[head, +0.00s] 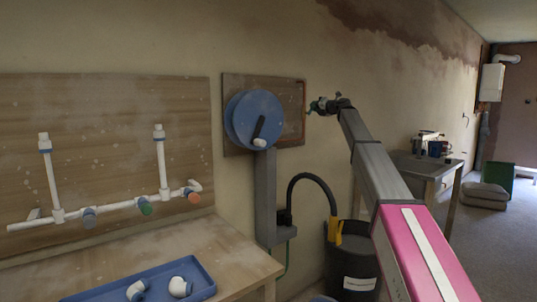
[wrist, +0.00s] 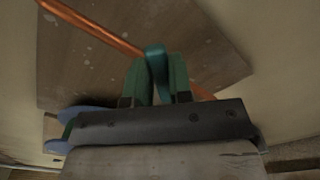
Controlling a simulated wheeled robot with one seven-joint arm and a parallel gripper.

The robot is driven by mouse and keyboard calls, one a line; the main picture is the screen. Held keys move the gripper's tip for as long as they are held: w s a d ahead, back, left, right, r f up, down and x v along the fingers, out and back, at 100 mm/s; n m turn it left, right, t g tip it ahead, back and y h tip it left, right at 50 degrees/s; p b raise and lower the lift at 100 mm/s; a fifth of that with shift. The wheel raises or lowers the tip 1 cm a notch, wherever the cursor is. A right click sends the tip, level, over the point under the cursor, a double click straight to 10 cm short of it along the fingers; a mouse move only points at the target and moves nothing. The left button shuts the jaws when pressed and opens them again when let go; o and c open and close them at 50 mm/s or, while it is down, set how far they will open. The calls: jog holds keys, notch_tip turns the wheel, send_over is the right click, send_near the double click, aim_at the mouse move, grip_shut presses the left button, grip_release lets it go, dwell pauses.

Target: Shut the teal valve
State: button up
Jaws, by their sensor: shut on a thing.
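The teal valve's handle (wrist: 155,62) shows in the wrist view between the two green fingers of my gripper (wrist: 157,82). The fingers are shut on it from both sides. Behind it a copper pipe (wrist: 105,27) slants across a wooden board (wrist: 85,65). The valve body is hidden behind the handle and fingers. How far the handle is turned relative to the pipe is hard to tell. In the head view my gripper (head: 320,105) is at the right edge of the board (head: 232,82), beside the pipe (head: 304,92); the handle is too small to make out clearly there.
A blue reel (head: 254,118) is mounted left of the pipe. Below stand a black bucket (head: 354,262) and a curved black hose (head: 318,180). A sink table (head: 425,165) is at right.

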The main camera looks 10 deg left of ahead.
jog(key=o, duration=0.7)
jog(key=shift+o, duration=0.2)
jog(key=v, duration=1.2)
